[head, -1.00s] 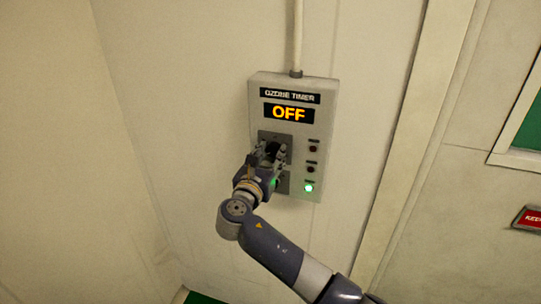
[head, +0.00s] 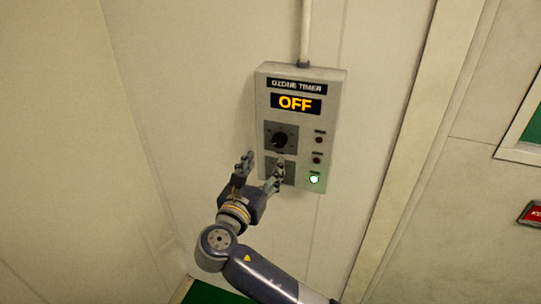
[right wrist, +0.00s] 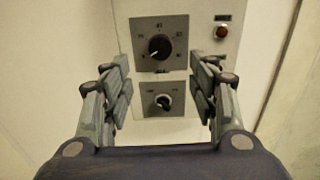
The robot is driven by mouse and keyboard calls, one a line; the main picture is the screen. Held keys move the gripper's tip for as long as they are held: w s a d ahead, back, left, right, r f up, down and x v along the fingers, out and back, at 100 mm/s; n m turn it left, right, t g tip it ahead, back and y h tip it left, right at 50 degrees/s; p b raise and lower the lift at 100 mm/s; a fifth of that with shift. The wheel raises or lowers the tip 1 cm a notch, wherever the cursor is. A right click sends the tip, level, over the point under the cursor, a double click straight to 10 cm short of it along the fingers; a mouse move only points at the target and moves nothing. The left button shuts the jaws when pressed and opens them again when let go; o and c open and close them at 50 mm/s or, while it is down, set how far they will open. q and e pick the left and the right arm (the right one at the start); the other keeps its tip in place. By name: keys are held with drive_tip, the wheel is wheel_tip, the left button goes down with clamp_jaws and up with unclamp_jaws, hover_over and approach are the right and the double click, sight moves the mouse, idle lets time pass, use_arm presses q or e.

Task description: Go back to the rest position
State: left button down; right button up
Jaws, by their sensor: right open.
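My right gripper (head: 260,168) is open and empty in front of the lower left part of the ozone timer box (head: 337,95). In the right wrist view the fingers of my right gripper (right wrist: 162,95) stand wide apart, with nothing between them. Beyond them show the large black dial (right wrist: 158,47) and a smaller black knob (right wrist: 163,101) on the box, both clear of the fingers. In the head view the dial (head: 280,140) is uncovered, and the gripper partly hides the smaller knob. My left gripper is not in view.
The box's display (head: 296,103) reads OFF, and a green lamp (head: 314,179) is lit at its lower right. A conduit (head: 306,30) rises from its top. Bare wall (head: 180,100) lies to the left.

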drive_tip(key=shift+v, duration=1.05)
drive_tip(key=shift+f, duration=0.1)
